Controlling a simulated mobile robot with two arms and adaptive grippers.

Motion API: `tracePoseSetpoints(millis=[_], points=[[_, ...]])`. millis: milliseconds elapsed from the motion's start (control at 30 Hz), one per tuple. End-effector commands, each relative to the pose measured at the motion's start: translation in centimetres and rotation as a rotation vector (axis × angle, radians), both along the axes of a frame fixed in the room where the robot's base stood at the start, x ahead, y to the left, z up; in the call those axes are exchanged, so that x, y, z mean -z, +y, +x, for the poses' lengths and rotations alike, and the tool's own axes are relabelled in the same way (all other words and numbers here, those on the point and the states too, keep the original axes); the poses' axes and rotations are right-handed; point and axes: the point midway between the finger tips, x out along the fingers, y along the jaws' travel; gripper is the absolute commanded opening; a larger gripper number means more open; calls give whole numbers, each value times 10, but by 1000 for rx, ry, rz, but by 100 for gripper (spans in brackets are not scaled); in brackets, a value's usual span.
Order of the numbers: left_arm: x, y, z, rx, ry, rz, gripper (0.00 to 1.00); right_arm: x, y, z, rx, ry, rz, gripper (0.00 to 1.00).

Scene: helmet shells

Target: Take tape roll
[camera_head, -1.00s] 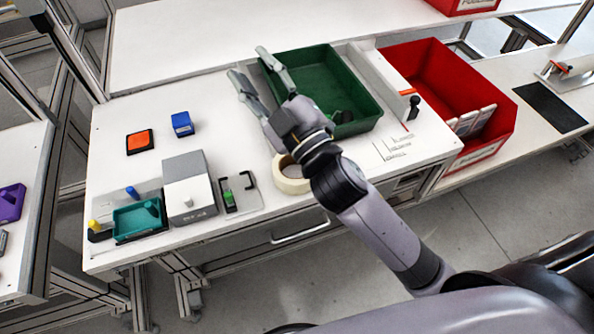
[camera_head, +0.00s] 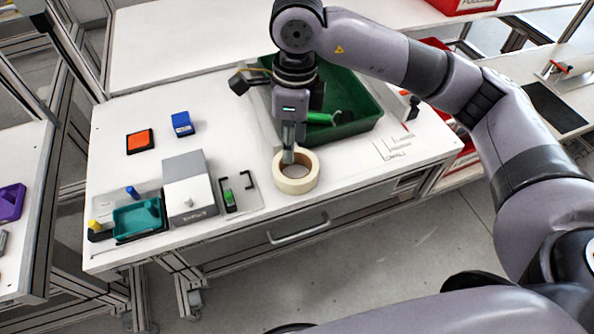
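The tape roll (camera_head: 297,187), a beige ring, lies flat near the front edge of the white table. My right gripper (camera_head: 289,157) points down at the far side of the roll, and its fingertips overlap the far rim and the opening. The fingers line up one behind the other from this angle, so I cannot tell whether they are open or shut on the rim. The roll appears to rest on the table. My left gripper is not in view.
A green bin (camera_head: 355,125) stands just behind the roll, partly hidden by my arm. To the left are a grey-white box (camera_head: 190,200), a teal tray (camera_head: 138,218), a blue box (camera_head: 182,123) and an orange-black pad (camera_head: 140,142). Paper labels (camera_head: 392,148) lie to the right.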

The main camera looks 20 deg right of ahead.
Motion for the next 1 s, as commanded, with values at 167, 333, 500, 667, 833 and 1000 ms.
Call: tracePoseSetpoints(millis=[167, 333, 500, 667, 833, 1000], points=[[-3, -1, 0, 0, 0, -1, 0, 8, -16, 5, 18, -13, -66, 38], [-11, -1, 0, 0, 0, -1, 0, 43, -15, 4, 17, -8, -63, 38], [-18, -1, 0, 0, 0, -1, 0, 80, -14, 4, 17, -9, -63, 38], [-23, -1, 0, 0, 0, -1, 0, 106, -14, 4, 16, -10, -61, 38], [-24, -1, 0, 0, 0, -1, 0, 118, -13, 5, 15, -14, -59, 38], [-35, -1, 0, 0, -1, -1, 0, 135, -8, 4, 15, -9, -60, 38]])
